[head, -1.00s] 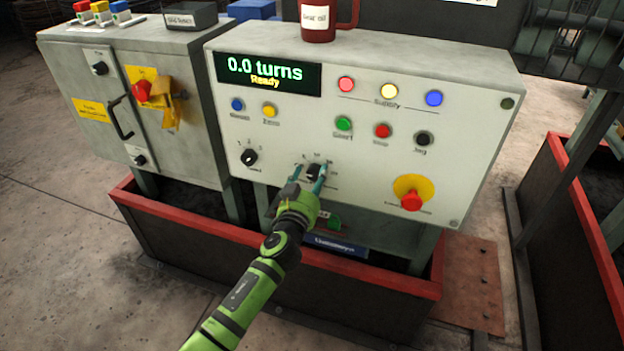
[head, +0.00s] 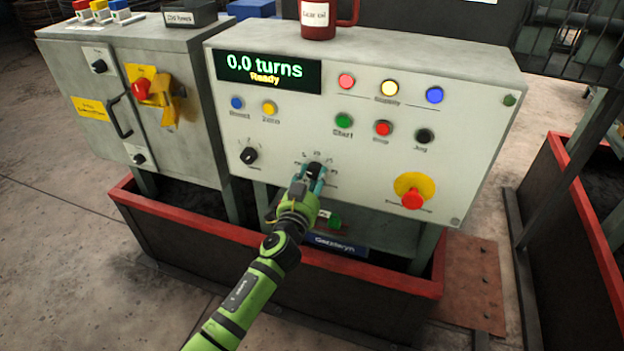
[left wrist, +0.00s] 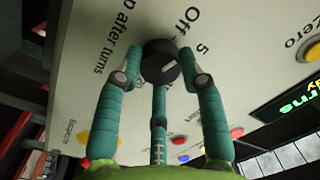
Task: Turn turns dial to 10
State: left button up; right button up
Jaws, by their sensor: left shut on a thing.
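The turns dial is a black round knob (head: 314,169) low on the panel's middle, with a printed scale around it. My left gripper (head: 309,180) reaches it from below and is shut on it. In the left wrist view the dial (left wrist: 159,60) sits between the fingertips of my left gripper (left wrist: 160,76), with a short white mark on its face. "Off" and "5" are printed beside it, with "after turns" to the left; I cannot tell for sure which number the mark meets. My right gripper is not in view.
The display (head: 267,70) reads "0.0 turns" and "Ready". A smaller black knob (head: 249,156) is left of the dial. Green (head: 344,121) and red (head: 382,128) buttons sit above, and a red emergency button (head: 412,200) is to the right. A red mug (head: 318,30) stands on top.

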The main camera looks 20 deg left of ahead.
pick_arm(q)
jog(key=shift+m, duration=1.4)
jog(key=shift+m+b, duration=0.3)
jog(key=shift+m, duration=2.6)
jog(key=m, duration=0.3)
jog(key=shift+m+h, duration=0.3)
jog(key=shift+h, duration=0.1)
jog(key=shift+a+m+t, duration=0.1)
jog(key=shift+m+t, duration=0.2)
jog(key=shift+m, duration=0.8)
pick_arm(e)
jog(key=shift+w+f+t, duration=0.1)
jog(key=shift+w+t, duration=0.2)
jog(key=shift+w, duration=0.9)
pick_arm(q)
jog(key=shift+m, duration=0.4)
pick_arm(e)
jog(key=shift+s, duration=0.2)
